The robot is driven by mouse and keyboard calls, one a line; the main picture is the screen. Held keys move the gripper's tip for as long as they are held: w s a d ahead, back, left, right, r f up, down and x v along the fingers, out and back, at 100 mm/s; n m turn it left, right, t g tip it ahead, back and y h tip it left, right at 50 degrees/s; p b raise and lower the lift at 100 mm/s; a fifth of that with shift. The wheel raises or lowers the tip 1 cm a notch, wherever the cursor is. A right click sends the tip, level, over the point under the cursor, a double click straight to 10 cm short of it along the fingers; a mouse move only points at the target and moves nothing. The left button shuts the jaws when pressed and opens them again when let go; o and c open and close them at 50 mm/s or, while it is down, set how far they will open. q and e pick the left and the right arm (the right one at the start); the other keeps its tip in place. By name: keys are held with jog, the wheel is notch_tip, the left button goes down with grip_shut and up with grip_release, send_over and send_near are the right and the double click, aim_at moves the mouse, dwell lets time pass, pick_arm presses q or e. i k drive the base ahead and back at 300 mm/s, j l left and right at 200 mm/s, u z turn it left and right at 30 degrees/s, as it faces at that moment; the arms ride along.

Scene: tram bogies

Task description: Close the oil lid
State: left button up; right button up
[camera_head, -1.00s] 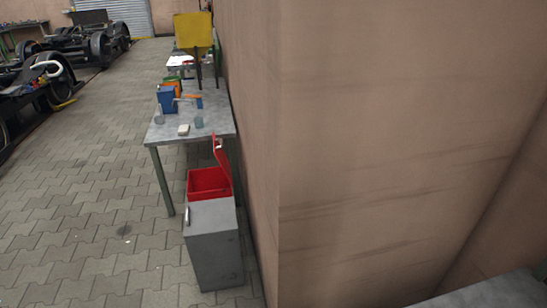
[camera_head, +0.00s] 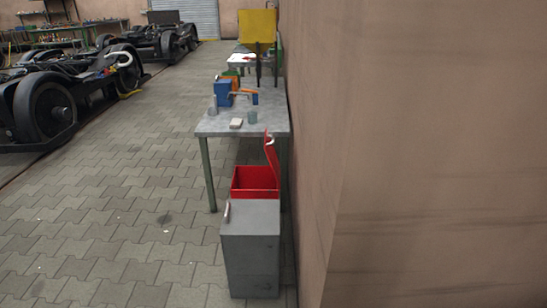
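A red box (camera_head: 255,182) stands on the floor partly under a grey worktable, behind a grey cabinet. Its red lid (camera_head: 271,156) stands open, upright and leaning near the wall on the right side. The cabinet hides the lower front of the red box. The grey cabinet (camera_head: 250,250) has a closed flat top with a pale handle (camera_head: 227,211) at its left edge. I cannot tell from a label which lid is the oil lid; the red one is the open one. Neither of my grippers is in view.
The worktable (camera_head: 222,125) holds a blue container (camera_head: 222,94), cups and a small white block. A yellow panel (camera_head: 256,25) stands behind. A tan wall (camera_head: 420,150) fills the right. Paved floor (camera_head: 110,220) is free at left; black bogies (camera_head: 50,105) stand beyond.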

aim_at(271, 155)
jog(key=i+j+z, duration=0.1)
jog(key=i+j, duration=0.2)
jog(key=i+j+z, duration=0.1)
jog(key=i+j, duration=0.15)
jog(key=j, duration=0.2)
jog(key=i+j+z, duration=0.1)
jog(key=i+j, duration=0.15)
jog(key=j, duration=0.2)
